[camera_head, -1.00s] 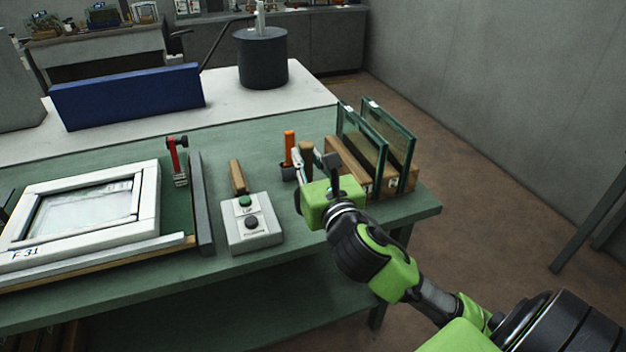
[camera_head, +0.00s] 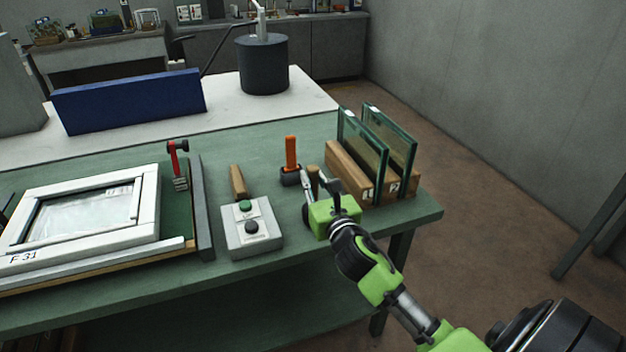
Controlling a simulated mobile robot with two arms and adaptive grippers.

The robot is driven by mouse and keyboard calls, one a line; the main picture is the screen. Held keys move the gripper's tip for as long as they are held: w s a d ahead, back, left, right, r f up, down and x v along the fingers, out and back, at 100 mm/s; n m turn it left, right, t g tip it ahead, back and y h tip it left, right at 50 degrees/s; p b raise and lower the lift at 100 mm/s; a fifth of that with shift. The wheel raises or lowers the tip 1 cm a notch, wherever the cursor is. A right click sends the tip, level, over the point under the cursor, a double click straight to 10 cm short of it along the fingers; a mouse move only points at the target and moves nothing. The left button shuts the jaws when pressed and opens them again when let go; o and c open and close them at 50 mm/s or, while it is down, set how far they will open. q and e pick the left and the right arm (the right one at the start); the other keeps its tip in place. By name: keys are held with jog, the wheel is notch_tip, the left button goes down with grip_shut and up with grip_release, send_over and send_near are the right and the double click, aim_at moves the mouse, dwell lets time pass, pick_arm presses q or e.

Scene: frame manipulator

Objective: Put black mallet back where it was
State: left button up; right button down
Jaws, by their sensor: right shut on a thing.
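My right gripper (camera_head: 319,187) is at the front right of the green workbench (camera_head: 285,265). It is shut on a light wooden handle (camera_head: 314,178) that stands upright between its fingers; I take this to be the handle of the black mallet. The mallet's head is hidden behind the green gripper body, so I cannot tell if it touches the bench. An orange-handled tool (camera_head: 291,152) stands upright in a small black holder (camera_head: 290,177) just behind and left of the gripper. My left gripper is not in view.
A wooden rack (camera_head: 346,169) with two glass panes (camera_head: 389,140) stands right of the gripper. A button box (camera_head: 252,238) is to its left, with another wooden handle (camera_head: 238,180) behind it. A white window frame (camera_head: 85,215) and red clamp (camera_head: 174,158) are farther left.

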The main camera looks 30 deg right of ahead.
jog(key=shift+f, duration=0.1)
jog(key=c, duration=1.9)
grip_release()
jog(key=shift+s, duration=0.15)
jog(key=b+v, duration=0.1)
jog(key=v, duration=1)
jog(key=shift+s+a+b, duration=0.1)
jog(key=shift+s+b, duration=0.25)
jog(key=shift+s, duration=0.05)
